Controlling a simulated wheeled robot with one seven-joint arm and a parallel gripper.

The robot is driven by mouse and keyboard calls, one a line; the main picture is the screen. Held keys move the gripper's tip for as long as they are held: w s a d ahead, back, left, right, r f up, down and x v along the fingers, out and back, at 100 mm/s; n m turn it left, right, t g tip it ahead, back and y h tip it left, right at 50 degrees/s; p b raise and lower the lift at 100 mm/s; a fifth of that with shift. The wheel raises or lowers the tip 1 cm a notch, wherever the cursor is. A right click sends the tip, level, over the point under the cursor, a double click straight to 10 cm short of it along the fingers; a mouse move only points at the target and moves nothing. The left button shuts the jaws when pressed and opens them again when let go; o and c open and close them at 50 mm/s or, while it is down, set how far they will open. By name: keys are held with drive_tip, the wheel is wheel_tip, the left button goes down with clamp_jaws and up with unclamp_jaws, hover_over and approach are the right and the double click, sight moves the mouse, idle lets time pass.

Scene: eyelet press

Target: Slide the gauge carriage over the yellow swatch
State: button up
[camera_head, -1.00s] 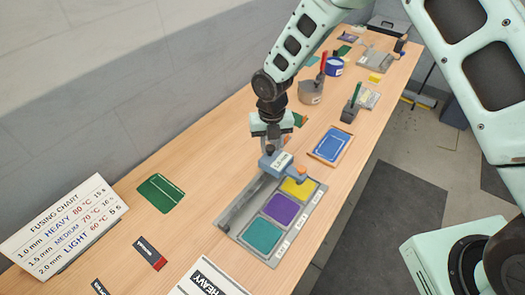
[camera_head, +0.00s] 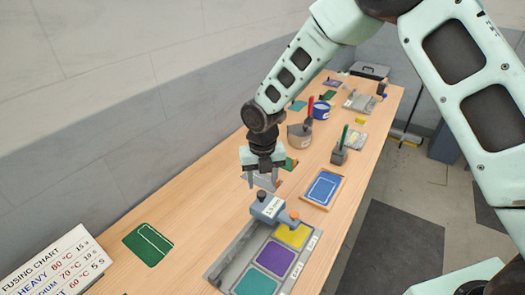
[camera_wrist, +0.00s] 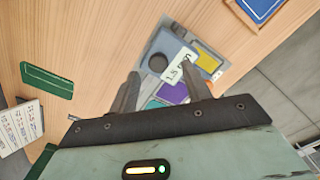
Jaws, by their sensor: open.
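The gauge carriage (camera_head: 268,208) is a blue-grey block with a white label, a black knob and an orange end. It sits at the far end of the grey swatch tray (camera_head: 222,266). Its orange end is at the far edge of the yellow swatch (camera_head: 293,235), most of which is uncovered. My gripper (camera_head: 262,184) is open and empty, just above and behind the carriage. In the wrist view the carriage (camera_wrist: 177,46) and its black knob lie ahead of my spread fingertips (camera_wrist: 162,82), with the yellow swatch (camera_wrist: 207,61) to the right.
Purple (camera_head: 275,259) and teal (camera_head: 256,284) swatches lie nearer in the tray. A blue card in a frame (camera_head: 323,188) lies beyond it to the right. A green card (camera_head: 147,244) and a fusing chart (camera_head: 52,270) are at left. Bare wood lies left of the tray.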

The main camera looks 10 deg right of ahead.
wheel_tip(320, 180, up, 14)
drive_tip(key=b, duration=0.3)
drive_tip(key=shift+f, duration=0.15)
drive_tip(key=s+d+f+m+b, duration=0.1)
drive_tip(key=s+f+m+b, duration=0.2)
drive_tip(key=s+m, duration=1.1)
drive_tip(key=s+d+f+m+b, duration=0.2)
drive_tip(key=s+f+m+b, duration=0.1)
drive_tip(key=s+m, duration=1.1)
drive_tip(key=shift+s+f+y, duration=0.25)
drive_tip(key=shift+s+y, duration=0.05)
drive_tip(key=shift+s, duration=0.5)
